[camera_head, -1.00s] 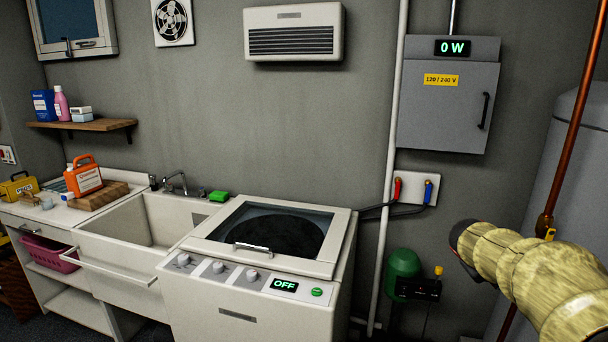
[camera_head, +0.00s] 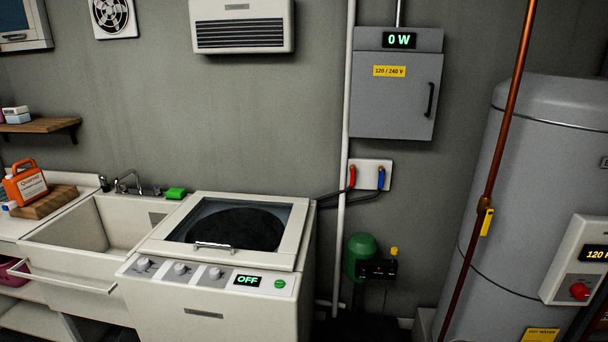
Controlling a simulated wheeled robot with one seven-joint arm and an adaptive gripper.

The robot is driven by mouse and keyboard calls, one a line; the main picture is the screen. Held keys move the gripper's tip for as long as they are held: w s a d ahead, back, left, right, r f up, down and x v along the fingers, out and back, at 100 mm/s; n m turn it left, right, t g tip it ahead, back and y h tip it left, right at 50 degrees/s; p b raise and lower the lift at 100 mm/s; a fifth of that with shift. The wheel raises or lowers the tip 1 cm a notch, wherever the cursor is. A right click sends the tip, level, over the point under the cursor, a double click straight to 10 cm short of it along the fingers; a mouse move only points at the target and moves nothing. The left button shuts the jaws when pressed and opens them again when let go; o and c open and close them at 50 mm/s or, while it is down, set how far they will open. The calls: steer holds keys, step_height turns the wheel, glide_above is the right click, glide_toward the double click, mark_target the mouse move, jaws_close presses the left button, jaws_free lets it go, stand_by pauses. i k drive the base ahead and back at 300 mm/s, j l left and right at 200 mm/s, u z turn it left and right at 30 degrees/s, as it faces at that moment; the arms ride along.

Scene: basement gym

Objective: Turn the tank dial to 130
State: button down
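The tank is a tall grey water heater (camera_head: 535,160) at the right edge, with a yellow "HOT WATER" label low down. A white control box (camera_head: 568,257) is fixed to its front, partly cut off by the right edge. Its dark display (camera_head: 594,254) reads 120, followed by a cut-off character. The red dial (camera_head: 579,291) sits below the display on the box. My gripper is not in view, so its relation to the dial cannot be seen.
A copper pipe (camera_head: 497,150) with a yellow valve handle (camera_head: 487,222) runs in front of the tank's left side. A white washer (camera_head: 222,255), reading OFF, and a sink (camera_head: 90,228) stand to the left. A grey electrical panel (camera_head: 396,95) and a green device (camera_head: 361,255) are between.

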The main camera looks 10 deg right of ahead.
mark_target(579, 291)
steer(key=z, duration=1.6)
